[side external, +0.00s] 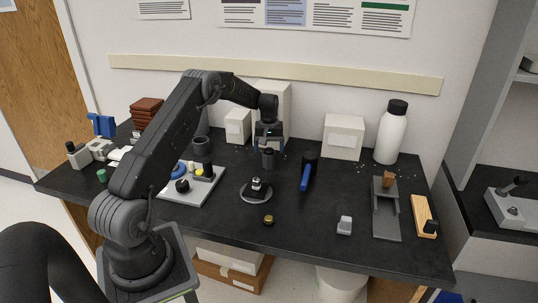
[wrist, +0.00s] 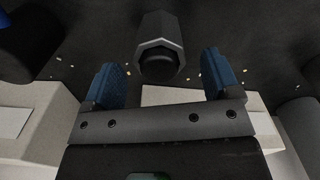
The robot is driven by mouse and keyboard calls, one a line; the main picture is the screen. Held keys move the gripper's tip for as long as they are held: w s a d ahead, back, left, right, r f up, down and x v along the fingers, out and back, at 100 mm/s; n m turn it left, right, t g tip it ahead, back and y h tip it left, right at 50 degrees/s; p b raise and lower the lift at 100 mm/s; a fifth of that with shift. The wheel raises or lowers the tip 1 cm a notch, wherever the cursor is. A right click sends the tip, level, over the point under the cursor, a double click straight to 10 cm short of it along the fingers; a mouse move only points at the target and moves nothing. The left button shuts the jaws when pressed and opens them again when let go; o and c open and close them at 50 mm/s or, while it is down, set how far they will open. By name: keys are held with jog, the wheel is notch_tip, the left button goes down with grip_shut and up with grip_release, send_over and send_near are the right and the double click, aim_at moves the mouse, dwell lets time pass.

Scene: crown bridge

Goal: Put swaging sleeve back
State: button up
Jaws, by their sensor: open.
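A dark grey faceted cylinder, likely the swaging sleeve (side external: 268,159), stands upright on the black bench towards the back. In the wrist view the same dark piece (wrist: 160,47) shows an eight-sided outline with a round black end, between and slightly beyond the fingertips. My gripper (side external: 269,146) is just above it, pointing down. Its blue finger pads (wrist: 162,72) are spread apart, with a visible gap on each side of the piece. Nothing is held.
A round metal plate with a small dark fixture (side external: 256,189) is in front. A blue-handled tool (side external: 306,175) lies to the right. White boxes (side external: 344,136) and a white bottle (side external: 390,137) stand behind. A grey board with knobs (side external: 208,190) is left. The bench's front middle is mostly clear.

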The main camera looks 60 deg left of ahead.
notch_tip(320, 180, up, 9)
jog(key=shift+f, duration=0.15)
jog(key=s+d+r+m+t, duration=0.1)
jog(key=s+d+r+m, duration=0.25)
jog(key=d+r, duration=0.7)
jog(key=s+d+r+m+t, duration=0.25)
jog(key=s+d+r, duration=0.35)
jog(key=d, duration=0.7)
jog(key=s+d+m+t, duration=0.1)
jog(key=s+d+m, duration=0.2)
jog(key=s+d, duration=0.3)
jog(key=s+d+f+m+t, duration=0.1)
jog(key=s+d+m, duration=0.2)
jog(key=s, duration=0.9)
jog(key=d, duration=0.3)
jog(key=shift+s+d, duration=0.2)
jog(key=shift+d, duration=0.2)
